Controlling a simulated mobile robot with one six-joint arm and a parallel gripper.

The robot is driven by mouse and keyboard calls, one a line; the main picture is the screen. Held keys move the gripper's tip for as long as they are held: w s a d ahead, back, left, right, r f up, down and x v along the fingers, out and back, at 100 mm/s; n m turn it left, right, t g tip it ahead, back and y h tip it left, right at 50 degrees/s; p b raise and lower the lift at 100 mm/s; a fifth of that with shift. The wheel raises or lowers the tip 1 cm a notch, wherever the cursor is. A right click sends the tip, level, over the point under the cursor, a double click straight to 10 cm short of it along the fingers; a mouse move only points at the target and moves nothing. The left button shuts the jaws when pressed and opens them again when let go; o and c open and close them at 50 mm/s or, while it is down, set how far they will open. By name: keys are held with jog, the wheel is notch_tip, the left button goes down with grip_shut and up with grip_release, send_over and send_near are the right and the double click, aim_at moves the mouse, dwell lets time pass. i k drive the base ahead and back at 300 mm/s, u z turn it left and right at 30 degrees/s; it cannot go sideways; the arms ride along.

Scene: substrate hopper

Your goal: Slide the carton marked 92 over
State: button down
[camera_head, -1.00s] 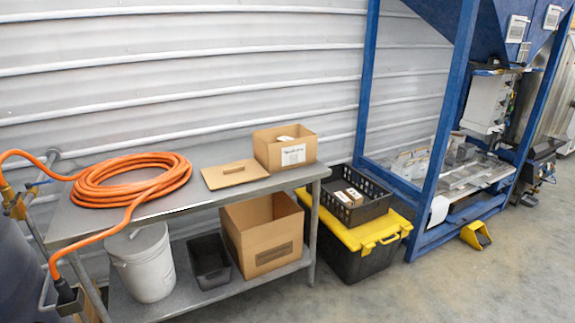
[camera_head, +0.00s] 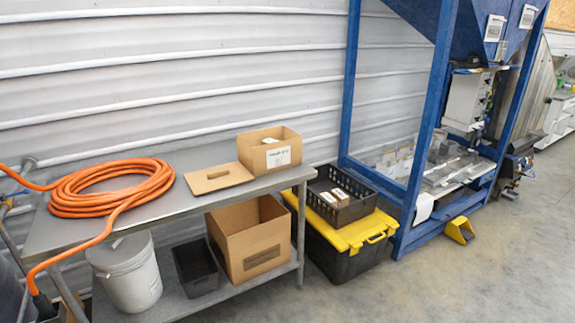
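I cannot read a 92 on any carton. An open cardboard carton (camera_head: 252,157) with a white label, too small to read, stands at the right end of the metal table. A larger open carton (camera_head: 233,251) stands on the shelf below. Small cartons (camera_head: 336,197) lie in a black perforated crate; their markings are too small to read. My gripper does not show in this view.
An orange hose coil (camera_head: 112,188) and a flat cardboard piece (camera_head: 219,178) lie on the table (camera_head: 165,217). The crate (camera_head: 345,215) sits on a yellow-lidded black bin (camera_head: 340,262). A blue hopper frame (camera_head: 427,120) stands behind. The floor at lower right is clear.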

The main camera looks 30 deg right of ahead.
aim_at(260, 161)
jog(key=i, duration=0.95)
jog(key=u, duration=0.05)
